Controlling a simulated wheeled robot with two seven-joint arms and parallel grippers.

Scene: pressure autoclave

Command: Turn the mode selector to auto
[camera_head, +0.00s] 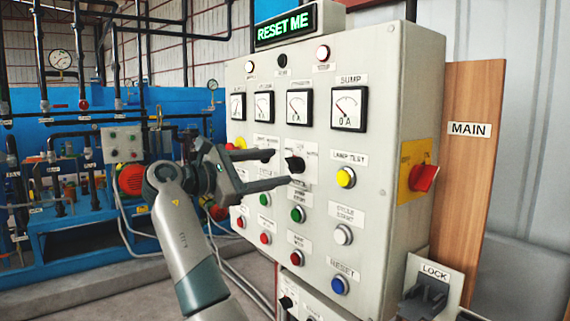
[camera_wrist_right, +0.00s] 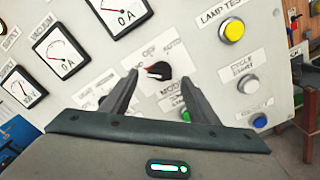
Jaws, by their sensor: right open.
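The mode selector (camera_head: 294,164) is a black rotary knob on the grey control panel (camera_head: 385,60). In the right wrist view the knob (camera_wrist_right: 157,71) shows a red mark on its left side. An OFF label sits above it, an AUTO-like label at upper right and a MODE label below. My right gripper (camera_head: 281,168) is open and faces the panel. Its two fingertips (camera_wrist_right: 158,77) lie to either side of the knob, seemingly just short of it; I cannot tell whether they touch. My left gripper is not in view.
Close around the knob are a yellow lamp test button (camera_head: 345,177), a green button (camera_head: 298,214), a white cycle start button (camera_head: 342,234) and a blue reset button (camera_head: 339,285). A red main switch (camera_head: 423,178) projects from the panel's right side. Gauges sit above.

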